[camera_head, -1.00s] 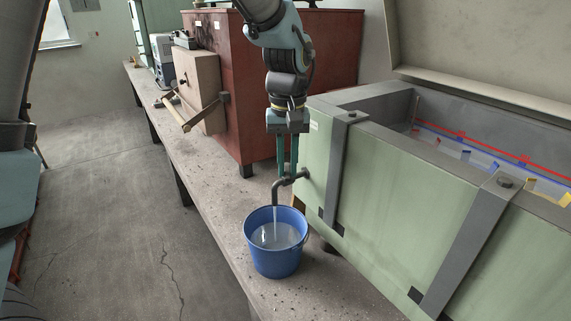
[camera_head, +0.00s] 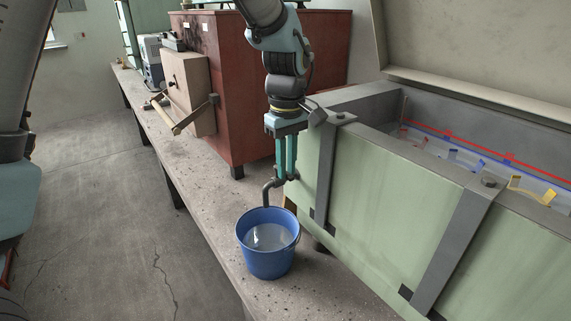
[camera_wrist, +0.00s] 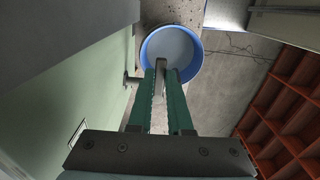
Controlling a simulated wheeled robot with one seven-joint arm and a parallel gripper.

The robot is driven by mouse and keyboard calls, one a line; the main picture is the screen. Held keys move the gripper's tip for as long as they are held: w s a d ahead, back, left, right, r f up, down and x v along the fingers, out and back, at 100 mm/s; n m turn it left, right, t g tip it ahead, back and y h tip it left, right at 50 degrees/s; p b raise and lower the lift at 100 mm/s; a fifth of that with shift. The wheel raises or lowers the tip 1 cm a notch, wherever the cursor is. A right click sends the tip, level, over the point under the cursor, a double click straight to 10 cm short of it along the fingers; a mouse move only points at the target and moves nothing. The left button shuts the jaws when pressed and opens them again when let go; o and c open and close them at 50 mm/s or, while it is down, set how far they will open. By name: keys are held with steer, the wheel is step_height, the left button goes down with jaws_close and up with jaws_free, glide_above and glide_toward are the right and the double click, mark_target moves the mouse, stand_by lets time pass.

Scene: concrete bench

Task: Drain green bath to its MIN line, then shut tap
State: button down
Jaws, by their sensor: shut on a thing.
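The green bath (camera_head: 375,200) stands on the bench with grey straps and its lid raised. Inside it are a red line (camera_head: 470,141) and a blue line (camera_head: 440,142); their labels and the exact water level are not readable. The tap (camera_head: 268,189) bends down from its front wall over the blue bucket (camera_head: 268,268), with no stream visible. Cloudy water (camera_head: 270,238) stands in the bucket. My gripper (camera_head: 286,177) points down and is shut on the tap handle; in the wrist view its fingers (camera_wrist: 165,68) hold the handle (camera_wrist: 161,72) above the bucket.
A red cabinet (camera_head: 225,100) and a beige box (camera_head: 187,95) with a wooden handle stand behind on the bench (camera_head: 205,195). Small blue and yellow tabs (camera_head: 528,190) show inside the bath. The floor (camera_head: 110,210) to the left is clear.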

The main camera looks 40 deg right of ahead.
stand_by(0.3)
steer(key=c, duration=0.8)
jaws_free()
steer(key=shift+c, duration=0.2)
step_height(320, 180, up, 11)
steer(key=b, duration=0.2)
steer(key=shift+f, duration=0.1)
